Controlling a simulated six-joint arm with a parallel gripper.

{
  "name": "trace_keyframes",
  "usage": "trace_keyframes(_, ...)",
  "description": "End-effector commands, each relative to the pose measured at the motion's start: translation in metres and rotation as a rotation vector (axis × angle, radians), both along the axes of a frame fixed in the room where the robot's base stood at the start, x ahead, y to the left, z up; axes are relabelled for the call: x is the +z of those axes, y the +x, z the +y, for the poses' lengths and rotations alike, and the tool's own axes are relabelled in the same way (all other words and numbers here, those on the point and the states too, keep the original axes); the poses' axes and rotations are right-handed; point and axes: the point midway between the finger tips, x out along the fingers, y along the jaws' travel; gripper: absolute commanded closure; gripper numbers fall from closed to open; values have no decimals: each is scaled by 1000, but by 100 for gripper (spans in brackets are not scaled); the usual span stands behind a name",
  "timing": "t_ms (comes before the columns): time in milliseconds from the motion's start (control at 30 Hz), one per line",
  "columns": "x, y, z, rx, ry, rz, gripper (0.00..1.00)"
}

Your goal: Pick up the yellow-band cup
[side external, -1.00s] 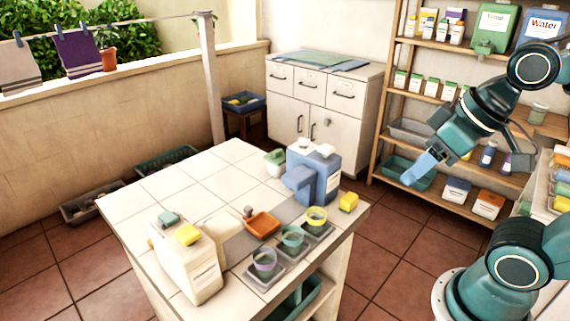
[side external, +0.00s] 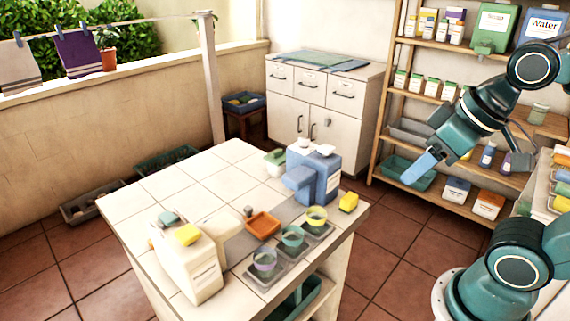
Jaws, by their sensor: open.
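The yellow-band cup (side external: 316,217) stands upright on a grey square pad near the front right edge of the tiled table. A teal-band cup (side external: 292,238) and a purple-band cup (side external: 265,261) stand in a row with it, to its lower left, on similar pads. My gripper (side external: 412,175) hangs in the air to the upper right of the cups, apart from them. Its light blue end points down and left. It is open, with nothing seen in it, though its fingers are small here.
An orange dish (side external: 262,225) sits left of the cups. A large cream container (side external: 190,262) stands front left. The table's back left is clear.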

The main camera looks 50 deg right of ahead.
Motion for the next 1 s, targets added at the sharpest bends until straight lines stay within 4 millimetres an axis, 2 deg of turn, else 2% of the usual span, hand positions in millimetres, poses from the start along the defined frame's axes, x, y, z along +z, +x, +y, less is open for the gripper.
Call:
trace_keyframes(67, 0, 0, 0, 0, 0, 0, 47)
trace_keyframes(167, 0, 0, 0, 0, 0, 0, 30)
trace_keyframes(467, 0, 0, 0, 2, -1, 0, 29)
trace_keyframes(667, 1, 8, -1, 42, -24, 17, 29)
trace_keyframes(867, 2, 29, -3, 163, -87, 64, 29)
trace_keyframes(1000, 0, 51, -5, 293, -146, 108, 29)
